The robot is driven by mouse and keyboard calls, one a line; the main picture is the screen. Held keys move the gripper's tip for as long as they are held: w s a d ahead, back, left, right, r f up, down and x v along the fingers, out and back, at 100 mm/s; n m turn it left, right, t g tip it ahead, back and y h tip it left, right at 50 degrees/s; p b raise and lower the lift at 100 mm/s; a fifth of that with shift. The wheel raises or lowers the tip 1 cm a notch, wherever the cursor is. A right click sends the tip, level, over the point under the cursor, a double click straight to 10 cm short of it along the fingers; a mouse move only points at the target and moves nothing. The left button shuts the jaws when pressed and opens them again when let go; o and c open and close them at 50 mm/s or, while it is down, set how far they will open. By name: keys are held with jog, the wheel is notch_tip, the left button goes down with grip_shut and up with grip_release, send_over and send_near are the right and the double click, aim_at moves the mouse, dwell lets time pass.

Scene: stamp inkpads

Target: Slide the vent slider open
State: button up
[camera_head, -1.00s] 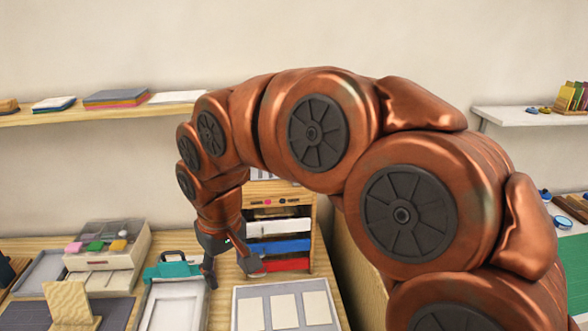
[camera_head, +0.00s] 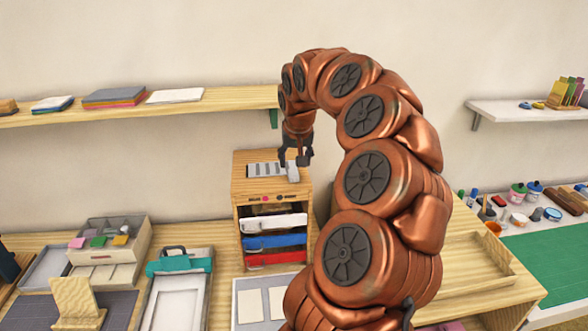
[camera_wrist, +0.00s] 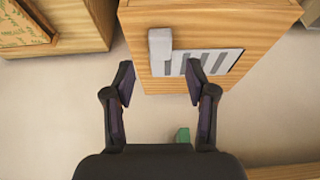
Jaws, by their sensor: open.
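The vent slider's pale grey upright tab (camera_head: 293,171) stands at the right end of a slotted vent plate (camera_head: 265,169) on top of the wooden drawer cabinet (camera_head: 243,188). In the wrist view the tab (camera_wrist: 160,50) is at the left end of the vent plate (camera_wrist: 205,62), whose darker grey slots show to its right. My gripper (camera_head: 295,158) is open and empty above the cabinet top, over the tab end. In the wrist view its fingers (camera_wrist: 161,80) are spread, with the tab between their lines but beyond the tips. Contact is not visible.
The cabinet holds white, blue and red drawers (camera_head: 274,242) below. A wall shelf (camera_head: 210,104) with a green bracket (camera_head: 273,118) is behind and left of my gripper. A wooden tray (camera_head: 465,262) lies to the right. The cabinet top around the vent is clear.

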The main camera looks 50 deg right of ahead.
aim_at(293, 173)
jog(key=shift+p+x, duration=0.95)
jog(key=shift+x, duration=1.95)
jog(key=shift+a, duration=0.1)
grip_shut()
